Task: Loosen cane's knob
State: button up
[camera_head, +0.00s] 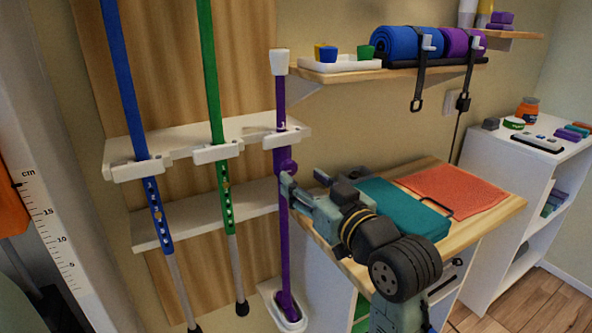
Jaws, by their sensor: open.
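A purple cane (282,231) stands upright in a white clip on the rack, with a pale cap on top and its foot in a white base (286,319). A round purple knob (288,166) sticks out from its shaft just below the clip. My gripper (303,180) is open, to the right of the cane and slightly below the knob. One fingertip is close to the shaft beneath the knob; I cannot tell whether it touches. The other finger is farther right. The knob stands clear above the fingers.
Blue (125,90) and green (211,80) poles stand in clips to the left. A wall shelf (335,73) overhangs on the right.

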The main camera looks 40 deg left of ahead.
aim_at(292, 171)
jog(key=shift+p+x, duration=0.3)
jog(key=shift+x, duration=1.9)
grip_shut()
